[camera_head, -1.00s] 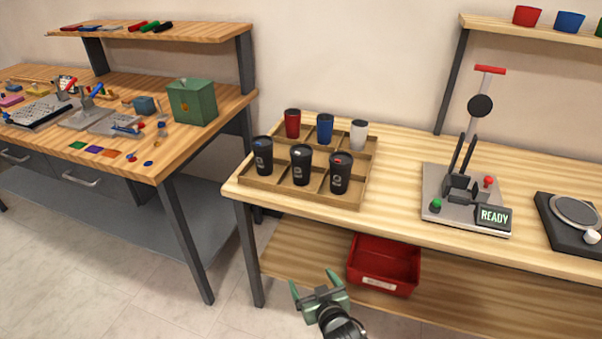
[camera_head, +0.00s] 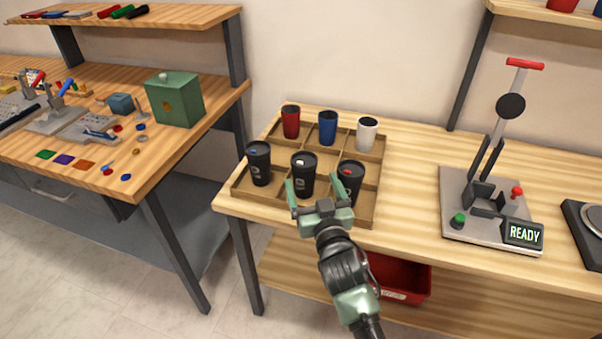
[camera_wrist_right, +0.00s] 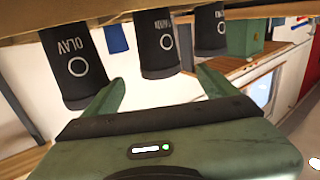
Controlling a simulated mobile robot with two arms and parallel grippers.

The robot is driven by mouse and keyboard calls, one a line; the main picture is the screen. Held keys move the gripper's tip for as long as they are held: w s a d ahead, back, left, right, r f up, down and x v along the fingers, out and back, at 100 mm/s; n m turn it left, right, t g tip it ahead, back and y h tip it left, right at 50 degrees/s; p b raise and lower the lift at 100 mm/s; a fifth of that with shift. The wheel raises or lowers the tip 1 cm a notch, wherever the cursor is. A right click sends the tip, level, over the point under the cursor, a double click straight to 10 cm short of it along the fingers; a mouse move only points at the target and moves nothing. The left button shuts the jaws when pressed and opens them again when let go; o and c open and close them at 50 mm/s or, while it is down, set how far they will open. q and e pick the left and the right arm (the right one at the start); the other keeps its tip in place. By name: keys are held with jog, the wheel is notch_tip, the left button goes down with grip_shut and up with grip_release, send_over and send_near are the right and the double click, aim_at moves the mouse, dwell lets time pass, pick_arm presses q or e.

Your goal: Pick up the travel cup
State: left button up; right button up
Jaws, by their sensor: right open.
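Three black travel cups stand in the front row of a wooden divided tray (camera_head: 368,205): the left cup (camera_head: 259,165) with a blue lid mark, the middle cup (camera_head: 303,170) with a white one, the right cup (camera_head: 352,172) with a red one. My right gripper (camera_head: 315,188) is open and empty at the front of the tray, its fingers toward the middle cup. In the right wrist view the picture is inverted; the middle cup (camera_wrist_right: 157,42) shows beyond the gap between the fingertips (camera_wrist_right: 160,80). A cup marked OLAV (camera_wrist_right: 75,65) shows at left. My left gripper is not seen.
Red (camera_head: 291,121), blue (camera_head: 327,127) and white (camera_head: 367,133) cups stand in the back row. A marking fixture (camera_head: 488,205) with a READY display is to the right. A red bin (camera_head: 405,280) sits below. The table between tray and fixture is clear.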

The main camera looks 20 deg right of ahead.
aim_at(302, 155)
jog(key=w, duration=0.4)
jog(key=shift+d+r, duration=0.1)
jog(key=shift+w, duration=0.4)
jog(key=w, duration=0.6)
jog(key=shift+w+d, duration=0.25)
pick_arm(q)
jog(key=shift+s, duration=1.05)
pick_arm(e)
jog(key=shift+c, duration=1.2)
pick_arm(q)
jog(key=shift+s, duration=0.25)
pick_arm(e)
jog(key=c, duration=0.7)
